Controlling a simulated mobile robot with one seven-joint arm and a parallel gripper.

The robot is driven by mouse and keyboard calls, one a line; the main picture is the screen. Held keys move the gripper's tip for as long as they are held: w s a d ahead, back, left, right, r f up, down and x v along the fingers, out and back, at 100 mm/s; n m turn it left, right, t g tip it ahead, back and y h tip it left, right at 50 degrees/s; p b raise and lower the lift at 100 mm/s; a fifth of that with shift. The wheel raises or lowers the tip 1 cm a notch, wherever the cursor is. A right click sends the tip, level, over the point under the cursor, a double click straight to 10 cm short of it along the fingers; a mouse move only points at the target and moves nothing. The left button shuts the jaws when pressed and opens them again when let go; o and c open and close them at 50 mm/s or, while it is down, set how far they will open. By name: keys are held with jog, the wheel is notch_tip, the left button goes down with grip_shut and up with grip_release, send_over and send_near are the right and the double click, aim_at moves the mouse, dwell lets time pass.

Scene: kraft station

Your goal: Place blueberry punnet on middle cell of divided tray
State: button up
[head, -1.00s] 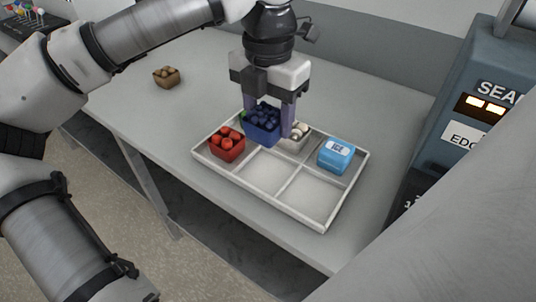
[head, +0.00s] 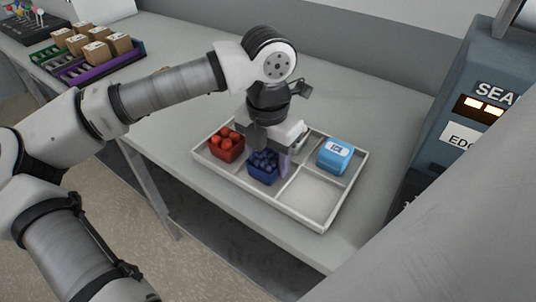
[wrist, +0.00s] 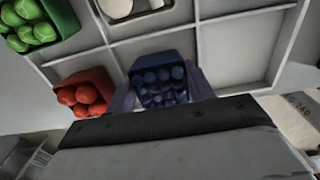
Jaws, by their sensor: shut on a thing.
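The blueberry punnet (head: 262,168), a dark blue box of blueberries, is between the fingers of my gripper (head: 268,160), which is shut on it. It is in the front middle cell of the pale divided tray (head: 345,208), low between the dividers; I cannot tell whether it touches the floor. In the wrist view the punnet (wrist: 158,82) sits between the two fingers and looks roughly upright. A red punnet (head: 226,146) fills the cell to its left. The front right cell is empty.
A blue box (head: 334,155) sits in the back right cell. A green punnet (wrist: 38,24) and a white-filled punnet (wrist: 140,12) fill the other back cells. A purple tray of brown boxes (head: 85,72) stands far left. A sealing machine (head: 470,120) stands right.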

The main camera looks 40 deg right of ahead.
aim_at(268, 154)
jog(key=shift+f, duration=0.2)
jog(key=o, duration=0.7)
jog(key=shift+r, duration=0.1)
notch_tip(268, 154, up, 12)
jog(key=shift+r+b, duration=0.15)
jog(key=shift+b, duration=0.2)
